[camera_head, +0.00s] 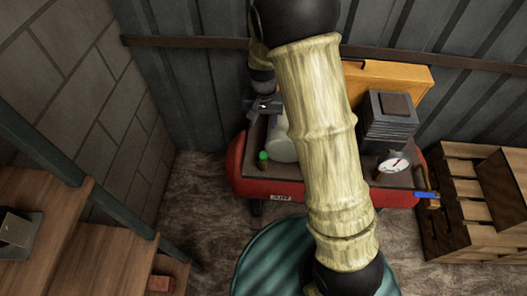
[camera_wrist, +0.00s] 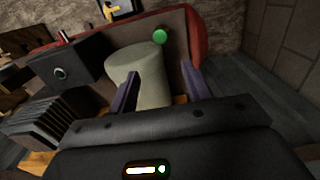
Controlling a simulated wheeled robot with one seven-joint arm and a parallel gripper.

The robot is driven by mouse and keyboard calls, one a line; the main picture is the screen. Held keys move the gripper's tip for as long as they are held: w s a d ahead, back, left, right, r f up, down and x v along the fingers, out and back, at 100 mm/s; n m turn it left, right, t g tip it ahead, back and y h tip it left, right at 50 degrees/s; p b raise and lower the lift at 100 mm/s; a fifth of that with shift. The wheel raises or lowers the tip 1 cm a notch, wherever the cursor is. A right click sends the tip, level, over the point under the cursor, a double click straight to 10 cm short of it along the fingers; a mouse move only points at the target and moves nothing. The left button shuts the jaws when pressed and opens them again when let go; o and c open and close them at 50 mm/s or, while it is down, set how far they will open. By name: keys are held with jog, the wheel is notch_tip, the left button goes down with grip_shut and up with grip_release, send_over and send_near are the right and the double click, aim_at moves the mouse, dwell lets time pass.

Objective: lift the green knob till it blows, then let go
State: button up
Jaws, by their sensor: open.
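The green knob (camera_head: 263,156) stands on the top of the red compressor tank (camera_head: 270,188), toward its left end. In the wrist view the green knob (camera_wrist: 160,36) shows beyond my fingertips, with a pale cylinder (camera_wrist: 140,62) nearer to me. My gripper (camera_head: 264,108) is above and behind the knob in the head view. In the wrist view my gripper (camera_wrist: 159,70) has its two purple fingers apart, with nothing held. The fingers point toward the cylinder and knob and do not touch the knob.
A finned block (camera_head: 388,125), a pressure gauge (camera_head: 393,163) and a blue-handled valve (camera_head: 425,194) sit at the tank's right. An orange panel (camera_head: 400,75) stands behind. Wooden crates (camera_head: 460,200) are at right. My arm hides the tank's middle. A brick wall (camera_head: 85,90) stands left.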

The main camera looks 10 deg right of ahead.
aim_at(263, 154)
jog(key=shift+f, duration=0.15)
notch_tip(263, 154, down, 16)
jog(key=shift+p, duration=0.7)
jog(key=shift+s+f, duration=0.1)
jog(key=shift+f, duration=0.5)
